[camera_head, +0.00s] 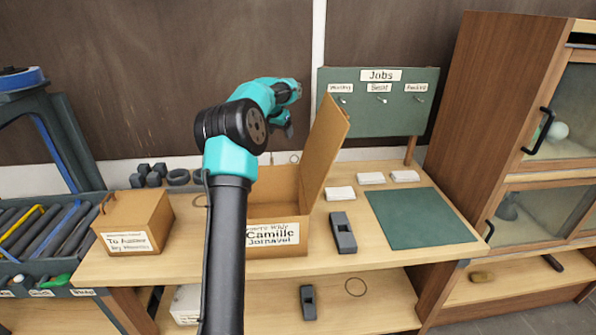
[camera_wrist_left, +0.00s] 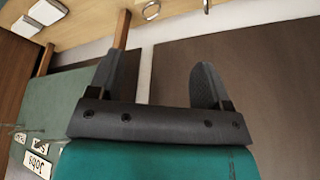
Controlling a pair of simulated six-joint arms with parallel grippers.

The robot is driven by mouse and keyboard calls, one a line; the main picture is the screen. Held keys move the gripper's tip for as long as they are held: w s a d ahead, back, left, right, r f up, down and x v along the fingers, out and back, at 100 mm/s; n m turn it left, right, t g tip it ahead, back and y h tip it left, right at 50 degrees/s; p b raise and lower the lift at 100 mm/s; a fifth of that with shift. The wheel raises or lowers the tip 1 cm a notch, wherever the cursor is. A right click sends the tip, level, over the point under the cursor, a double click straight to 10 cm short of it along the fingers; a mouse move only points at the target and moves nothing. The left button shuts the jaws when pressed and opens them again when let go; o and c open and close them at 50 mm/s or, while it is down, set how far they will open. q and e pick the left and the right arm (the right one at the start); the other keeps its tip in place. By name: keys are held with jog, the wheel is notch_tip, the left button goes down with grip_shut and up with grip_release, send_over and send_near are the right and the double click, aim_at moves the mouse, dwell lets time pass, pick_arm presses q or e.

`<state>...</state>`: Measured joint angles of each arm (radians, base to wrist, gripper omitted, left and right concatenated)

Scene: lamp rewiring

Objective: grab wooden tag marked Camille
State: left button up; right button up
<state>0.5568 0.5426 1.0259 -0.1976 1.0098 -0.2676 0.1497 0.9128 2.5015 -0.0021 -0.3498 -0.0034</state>
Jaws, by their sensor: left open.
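The name Camille shows on a white label (camera_head: 272,235) on the front of a wooden box (camera_head: 276,212) in the head view. The box lid (camera_head: 325,150) stands open. I cannot make out a separate wooden tag marked Camille in either view; part of the box is hidden behind my arm. My left gripper (camera_head: 284,124) is above and behind the box, left of the Jobs board. In the left wrist view its two fingers (camera_wrist_left: 157,82) are spread apart with nothing between them. My right gripper is not in view.
The green Jobs board (camera_head: 376,115) has several small hooks and labels. A closed wooden box (camera_head: 133,222) stands left on the bench, near a tool rack (camera_head: 50,292). A grey block (camera_head: 342,233), white pads (camera_head: 371,178) and a green mat (camera_head: 418,219) lie right. A cabinet (camera_head: 490,110) bounds the right.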

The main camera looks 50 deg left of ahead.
pick_arm(q)
jog(key=x, duration=1.2)
jog(key=shift+f, duration=0.2)
jog(key=shift+x, duration=2.5)
jog(key=shift+w, duration=0.1)
jog(key=shift+c, duration=0.4)
jog(key=c, duration=0.9)
